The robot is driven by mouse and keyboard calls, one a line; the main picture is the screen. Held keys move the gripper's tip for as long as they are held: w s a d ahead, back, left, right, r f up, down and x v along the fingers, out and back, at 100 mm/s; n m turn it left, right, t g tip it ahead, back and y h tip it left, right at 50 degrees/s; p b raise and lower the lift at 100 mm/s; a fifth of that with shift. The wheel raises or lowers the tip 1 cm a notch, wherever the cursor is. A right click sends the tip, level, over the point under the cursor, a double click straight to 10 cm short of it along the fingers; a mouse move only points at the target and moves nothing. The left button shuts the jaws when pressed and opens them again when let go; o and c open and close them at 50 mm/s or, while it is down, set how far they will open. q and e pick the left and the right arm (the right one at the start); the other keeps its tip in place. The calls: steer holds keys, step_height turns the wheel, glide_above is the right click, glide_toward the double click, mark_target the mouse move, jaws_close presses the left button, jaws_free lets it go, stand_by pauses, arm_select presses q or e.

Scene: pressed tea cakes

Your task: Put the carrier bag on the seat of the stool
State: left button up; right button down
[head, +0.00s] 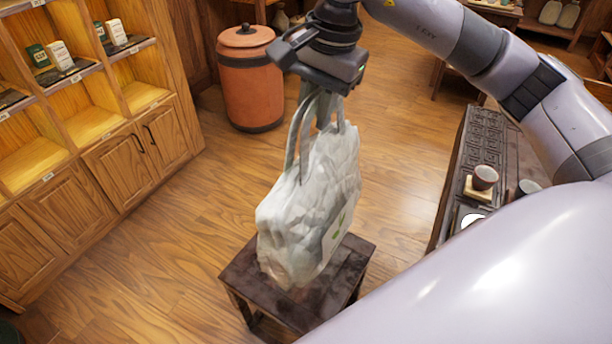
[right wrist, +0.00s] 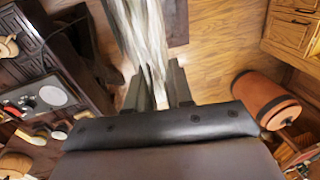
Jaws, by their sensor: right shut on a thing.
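The white carrier bag (head: 310,205) hangs upright by its handles from my right gripper (head: 325,85), which is shut on those handles. The stool (head: 245,280) has a dark square wooden seat and stands below the bag in the head view. The bag's lower end overlaps the seat in the picture; I cannot tell whether it touches it. In the right wrist view the bag's pale handles (right wrist: 150,60) run up from between the fingers (right wrist: 160,92). Part of the seat (right wrist: 176,22) shows beside the bag there. My left gripper is not in view.
A wooden shelf cabinet (head: 90,150) stands at the left. A terracotta jar (head: 250,80) with a lid is on the floor behind. A dark tea table (head: 450,190) with cups (head: 484,178) is at the right. The wooden floor (head: 185,235) around the stool is clear.

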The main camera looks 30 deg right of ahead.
mark_target(326, 156)
step_height(326, 156, down, 20)
steer(key=shift+r, duration=0.15)
stand_by(0.6)
steer(key=shift+w, duration=0.1)
steer(key=shift+b, duration=0.3)
steer(key=c, duration=1)
jaws_free()
steer(key=shift+f, duration=0.2)
steer(key=r, duration=0.4)
steer(key=s+r, duration=0.1)
steer(key=r, duration=0.3)
steer(key=s+d+r, duration=0.1)
steer(key=r, duration=0.3)
